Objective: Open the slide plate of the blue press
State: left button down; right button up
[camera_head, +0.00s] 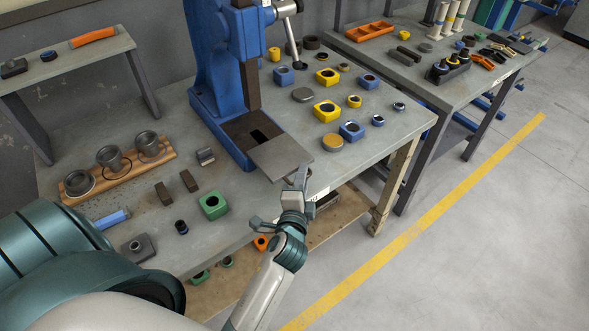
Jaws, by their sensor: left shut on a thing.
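The blue press (215,70) stands on the grey workbench, with its blue column upright and a dark ram coming down to its base. Its flat grey slide plate (280,158) sticks out of the front of the base toward the bench's front edge. A dark rectangular opening (262,134) shows in the base behind the plate. My left gripper (301,178) is shut on the front corner of the slide plate; the fingers partly hide that corner. My right gripper is not in view.
Blue and yellow blocks with rings (327,109) lie right of the press. A wooden board with metal cups (112,158), a green block (213,205) and small dark blocks lie left. A second table (415,75) stands at the right. The floor in front is clear.

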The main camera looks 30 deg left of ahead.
pick_arm(q)
jog(key=shift+s+d+f, duration=0.5)
jog(key=shift+d+f, duration=0.05)
jog(key=shift+d, duration=0.15)
jog(key=c, duration=1.9)
grip_release()
jog(key=shift+a, duration=0.1)
jog(key=shift+c, duration=0.2)
jog(key=shift+o, duration=0.2)
jog(key=shift+w, duration=0.1)
jog(key=shift+w+r, duration=0.1)
jog(key=shift+r, duration=0.1)
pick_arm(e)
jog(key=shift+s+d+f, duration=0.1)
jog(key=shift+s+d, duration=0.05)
pick_arm(q)
jog(key=shift+r, duration=0.1)
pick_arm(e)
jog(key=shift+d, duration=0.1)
